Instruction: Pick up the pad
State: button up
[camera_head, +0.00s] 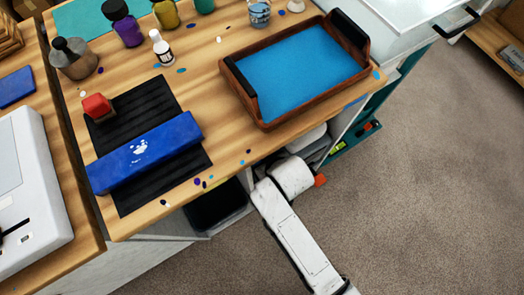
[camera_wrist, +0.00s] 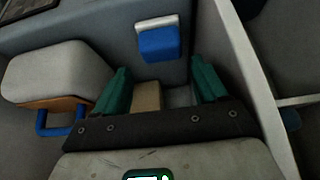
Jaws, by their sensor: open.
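My gripper (camera_wrist: 160,75) is open in the wrist view, its two teal fingers apart. A small blue block with a pale grey edge (camera_wrist: 160,44) lies just beyond the fingertips, against a grey surface; it may be the pad, but I cannot be sure. A tan block (camera_wrist: 147,97) shows between the fingers, partly hidden by the gripper's dark bar; I cannot tell whether it is touched. In the head view my arm reaches to the bench's front edge and the gripper is hidden.
A white rounded object (camera_wrist: 58,72) with a blue handle (camera_wrist: 60,122) is left of the fingers; a pale panel (camera_wrist: 245,70) stands right. On the bench are a blue case (camera_head: 145,152), a wooden tray (camera_head: 262,125) with a blue surface, and several bottles. The carpet at right is clear.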

jog(key=shift+b+x, duration=0.7)
jog(key=shift+x, duration=2.35)
jog(key=shift+s, duration=0.15)
jog(key=c, duration=0.7)
jog(key=shift+c, duration=0.2)
jog(key=shift+r, duration=0.55)
notch_tip(320, 180, up, 2)
jog(key=shift+r+p, duration=0.15)
jog(key=shift+p, duration=0.35)
jog(key=s+d+p, duration=0.1)
jog(key=s+d, duration=0.9)
jog(key=s, duration=0.5)
